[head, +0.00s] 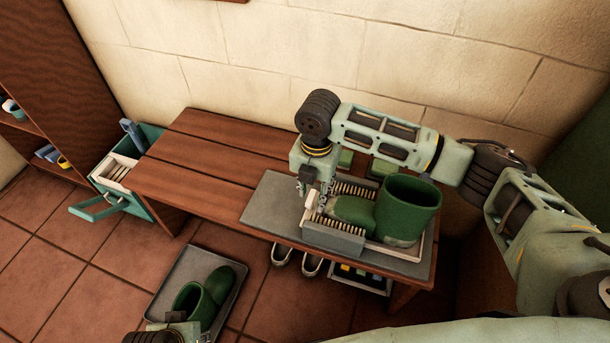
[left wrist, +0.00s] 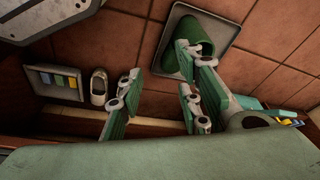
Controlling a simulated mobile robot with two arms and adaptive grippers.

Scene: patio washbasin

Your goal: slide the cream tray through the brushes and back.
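The cream tray (head: 421,246) lies on a grey mat (head: 262,205) on the wooden bench. A green boot (head: 408,205) stands in it, toe to the left. The toe is between the two brushes, the near brush (head: 334,236) and the far brush (head: 353,188). My right gripper (head: 312,192) is at the tray's left end, by a pale upright handle; its fingers are small and partly hidden, so I cannot tell if they grip it. My left gripper (left wrist: 158,62) is open and empty; it only just shows at the head view's bottom edge.
A second green boot (head: 203,298) lies in a grey tray (head: 170,283) on the floor. Pale shoes (head: 311,264) and a box of coloured items (head: 362,277) are under the bench. The bench's left half is bare.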

